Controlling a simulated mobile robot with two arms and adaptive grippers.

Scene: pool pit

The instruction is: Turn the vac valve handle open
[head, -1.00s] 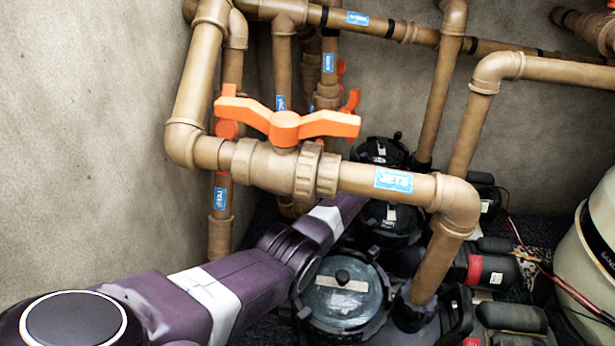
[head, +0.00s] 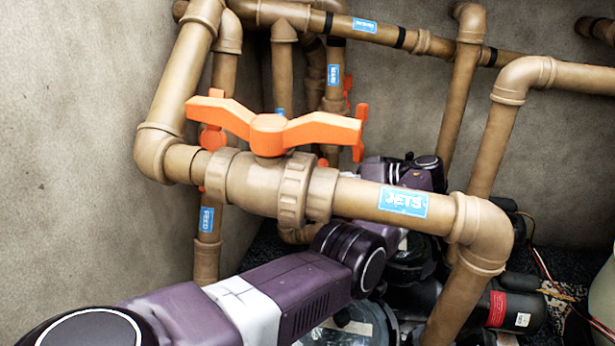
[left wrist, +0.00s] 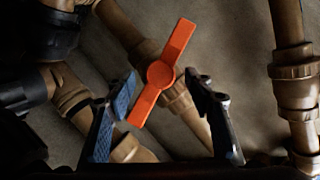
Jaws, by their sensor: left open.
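In the left wrist view an orange two-winged valve handle (left wrist: 162,73) sits on a tan pipe valve, slanting from upper right to lower left. No label shows there, so I cannot tell for certain that it is the vac valve. My left gripper (left wrist: 160,80) is open, its two dark fingers on either side of the handle's hub and lower wing. I see no clear contact. In the head view my left arm passes behind the front pipe, and its gripper is hidden. An orange handle (head: 358,132) shows partly behind the front valve. My right gripper is in neither current view.
The front pipe, labelled JETS (head: 403,201), carries a large orange handle (head: 268,130) and crosses in front of my left arm. A FEED pipe (head: 207,218) stands at left. Black pump equipment (head: 515,309) fills the lower right. Walls close in behind.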

